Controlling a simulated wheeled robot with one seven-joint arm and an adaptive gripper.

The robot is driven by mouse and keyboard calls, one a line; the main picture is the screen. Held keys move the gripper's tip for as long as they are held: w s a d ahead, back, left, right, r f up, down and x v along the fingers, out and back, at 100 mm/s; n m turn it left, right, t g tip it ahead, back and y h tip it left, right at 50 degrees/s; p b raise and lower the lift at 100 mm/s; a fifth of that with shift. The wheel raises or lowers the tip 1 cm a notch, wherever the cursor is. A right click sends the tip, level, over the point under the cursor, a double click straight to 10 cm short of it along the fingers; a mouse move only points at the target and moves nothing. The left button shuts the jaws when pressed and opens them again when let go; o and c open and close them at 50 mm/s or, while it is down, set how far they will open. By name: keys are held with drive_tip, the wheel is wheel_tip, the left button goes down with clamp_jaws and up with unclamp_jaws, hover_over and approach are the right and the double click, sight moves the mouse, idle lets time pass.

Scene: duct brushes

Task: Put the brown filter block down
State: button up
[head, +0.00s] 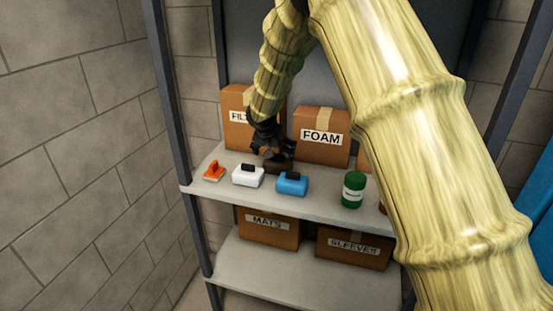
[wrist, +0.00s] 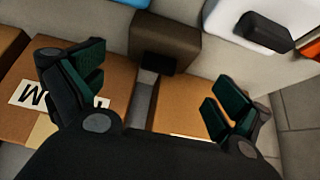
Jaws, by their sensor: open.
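The brown filter block (head: 279,167) sits on the upper shelf board (head: 325,205), behind the white and blue blocks. In the wrist view the brown block (wrist: 166,42) rests on the grey shelf, ahead of and between the spread fingers, with a dark part on its near side. My gripper (head: 272,150) is at the block in the head view and partly hides it. In the wrist view my gripper (wrist: 150,95) is open, with a wide gap between its fingers and nothing held between them.
The FOAM box (head: 322,136) and another carton (head: 236,130) stand behind. A dark post (head: 180,130) bounds the left.

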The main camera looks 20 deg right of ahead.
drive_tip(key=shift+b+v, duration=0.55)
drive_tip(key=shift+v, duration=2.45)
